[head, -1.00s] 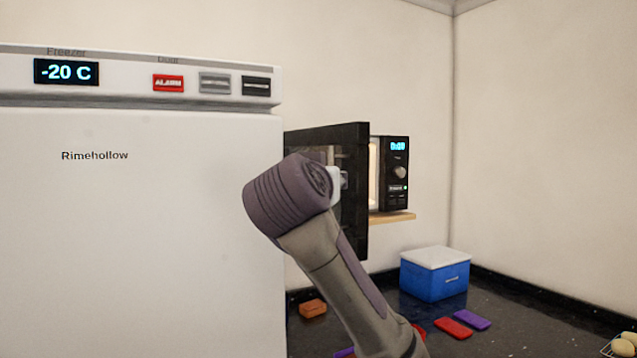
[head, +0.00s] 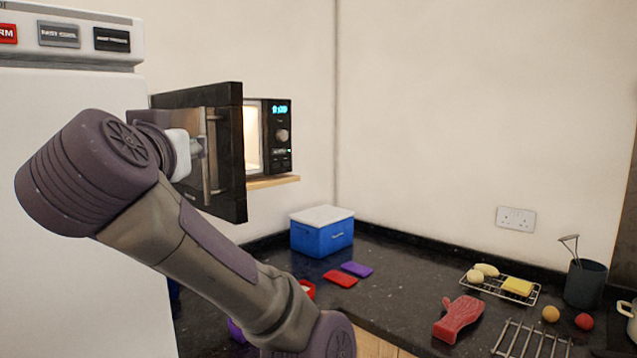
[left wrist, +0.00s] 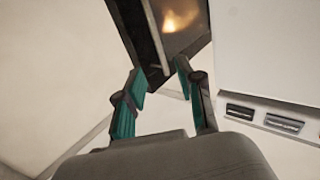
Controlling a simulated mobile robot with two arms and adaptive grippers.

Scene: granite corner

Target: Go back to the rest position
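My left arm rises from the bottom of the head view and bends left in front of the freezer and the open microwave door (head: 226,150). My left gripper (left wrist: 160,72) shows in the left wrist view with its two teal fingers apart. A corner of the dark door shows between and beyond the fingertips; I cannot tell whether they touch it. In the head view the fingers are hidden behind the arm or too unclear to make out. The microwave (head: 280,137) is lit inside. My right gripper is not in view.
The white freezer (head: 70,220) stands close at left. On the dark counter (head: 400,270) are a blue cooler box (head: 322,236), flat red (head: 341,279) and purple (head: 357,269) packs, a red mitt (head: 458,319), wire racks (head: 490,290) and a grey pot (head: 586,284). The counter's middle is clear.

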